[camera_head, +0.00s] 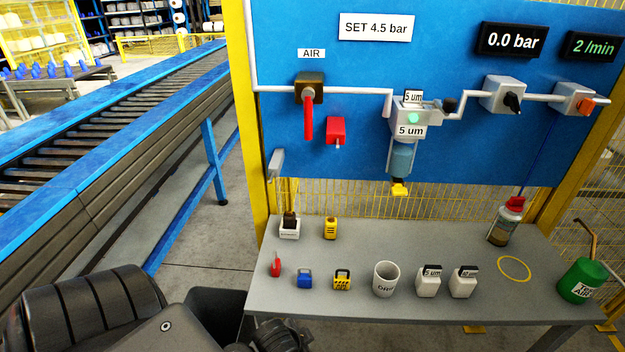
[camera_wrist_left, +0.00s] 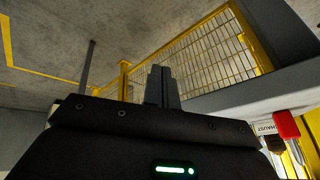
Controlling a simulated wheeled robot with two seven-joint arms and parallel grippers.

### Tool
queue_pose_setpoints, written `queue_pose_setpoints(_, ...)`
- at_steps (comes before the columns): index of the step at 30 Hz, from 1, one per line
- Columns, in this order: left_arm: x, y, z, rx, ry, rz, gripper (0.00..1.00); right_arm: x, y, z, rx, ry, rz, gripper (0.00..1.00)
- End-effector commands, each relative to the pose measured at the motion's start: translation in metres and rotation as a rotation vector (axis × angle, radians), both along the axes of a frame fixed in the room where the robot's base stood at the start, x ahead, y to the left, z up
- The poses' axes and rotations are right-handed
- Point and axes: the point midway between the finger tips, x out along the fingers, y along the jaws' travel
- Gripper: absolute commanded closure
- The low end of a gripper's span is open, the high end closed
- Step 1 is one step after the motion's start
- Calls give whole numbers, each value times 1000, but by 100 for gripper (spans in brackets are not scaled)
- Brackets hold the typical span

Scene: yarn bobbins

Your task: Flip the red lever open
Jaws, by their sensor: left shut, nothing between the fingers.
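The red lever (camera_head: 308,120) hangs straight down from a brown valve body (camera_head: 309,88) on the pipe under the AIR label, on the blue panel in the head view. My left arm shows at the lower left of the head view, well below and apart from the lever; its fingertips are not clear there. In the left wrist view my left gripper (camera_wrist_left: 162,72) has its two fingers together, with nothing between them. The lever is not recognisable in that view. My right gripper is not in view.
A red box (camera_head: 336,130) is mounted right of the lever. A grey table (camera_head: 330,290) below the panel holds small locks, a mug (camera_head: 386,279) and filter cups. A yellow post (camera_head: 245,110) and a conveyor (camera_head: 110,130) stand left. The gauge display (camera_head: 513,40) reads 0.0 bar.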

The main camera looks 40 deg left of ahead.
Motion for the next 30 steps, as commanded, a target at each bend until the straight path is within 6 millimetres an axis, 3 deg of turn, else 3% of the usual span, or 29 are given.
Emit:
queue_pose_setpoints(1,0,2,31,13,-26,-7,100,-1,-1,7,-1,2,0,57)
queue_pose_setpoints(2,-1,2,47,21,-37,-10,100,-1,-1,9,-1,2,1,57)
queue_pose_setpoints(3,10,11,76,56,-89,-34,100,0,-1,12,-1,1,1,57)
queue_pose_setpoints(5,44,30,98,132,-187,-96,100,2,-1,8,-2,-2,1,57)
queue_pose_setpoints(8,87,55,153,265,-342,-198,100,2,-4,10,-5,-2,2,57)
queue_pose_setpoints(12,133,87,246,496,-554,-339,100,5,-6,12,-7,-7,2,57)
queue_pose_setpoints(15,153,106,318,693,-687,-433,100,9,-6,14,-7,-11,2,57)
queue_pose_setpoints(19,161,123,397,937,-803,-526,100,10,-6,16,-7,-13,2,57)
queue_pose_setpoints(21,161,128,423,1031,-834,-559,100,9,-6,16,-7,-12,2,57)
queue_pose_setpoints(24,159,132,442,1107,-851,-583,100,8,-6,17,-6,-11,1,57)
queue_pose_setpoints(30,158,133,447,1130,-855,-592,100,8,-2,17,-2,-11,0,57)
